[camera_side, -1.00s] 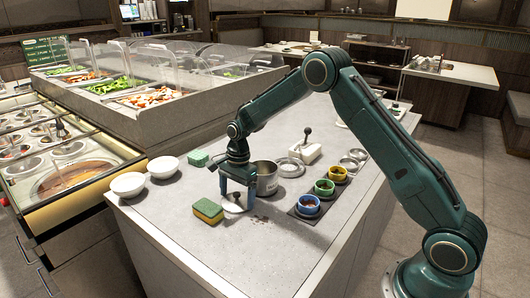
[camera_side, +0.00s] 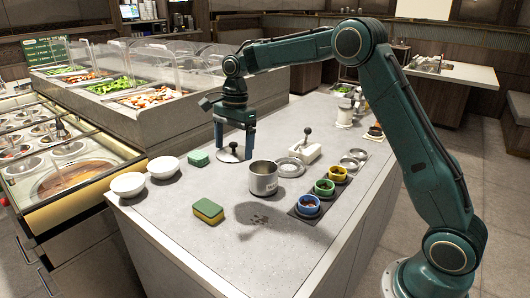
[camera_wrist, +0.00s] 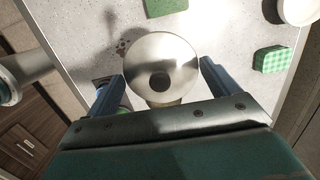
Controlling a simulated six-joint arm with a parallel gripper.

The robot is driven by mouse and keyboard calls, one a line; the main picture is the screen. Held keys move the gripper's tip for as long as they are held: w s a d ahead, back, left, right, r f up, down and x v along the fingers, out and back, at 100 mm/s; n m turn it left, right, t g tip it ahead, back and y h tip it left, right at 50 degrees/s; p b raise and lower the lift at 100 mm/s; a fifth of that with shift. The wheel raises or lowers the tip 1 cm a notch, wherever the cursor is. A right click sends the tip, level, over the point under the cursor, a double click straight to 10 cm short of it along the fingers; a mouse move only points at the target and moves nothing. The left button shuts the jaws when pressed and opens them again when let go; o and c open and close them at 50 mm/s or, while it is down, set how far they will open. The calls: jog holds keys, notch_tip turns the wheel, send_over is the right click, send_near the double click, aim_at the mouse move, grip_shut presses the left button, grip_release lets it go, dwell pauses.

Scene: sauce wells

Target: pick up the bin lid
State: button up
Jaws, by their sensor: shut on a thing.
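The bin lid (camera_side: 231,156) is a round pale metal disc with a dark knob. My gripper (camera_side: 234,150) is shut on it and holds it above the counter, behind and left of the bin in the side view. In the wrist view, the lid (camera_wrist: 160,50) spans the space between the two blue fingers of my gripper (camera_wrist: 162,75). The metal bin (camera_side: 263,180) stands upright on the counter with its top open. In the wrist view the lid hides most of what lies beneath it.
A dark rack (camera_side: 295,213) with several coloured cups, a metal dish (camera_side: 289,167) and a white block with a handle (camera_side: 304,153) are right of the bin.

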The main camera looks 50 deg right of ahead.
aim_at(233, 143)
jog(key=shift+r, duration=1.55)
jog(key=shift+d, duration=0.1)
jog(key=s+d+f+m, duration=0.2)
jog(key=d+f+m, duration=0.2)
jog(key=d, duration=0.6)
jog(key=shift+d+f+m+t, duration=0.2)
jog(key=shift+f+m+t, duration=0.15)
jog(key=shift+m, duration=0.65)
jog(key=shift+f, duration=0.1)
notch_tip(233, 143, down, 6)
jog(key=shift+f, duration=0.2)
dwell(0.3)
jog(key=o, duration=0.7)
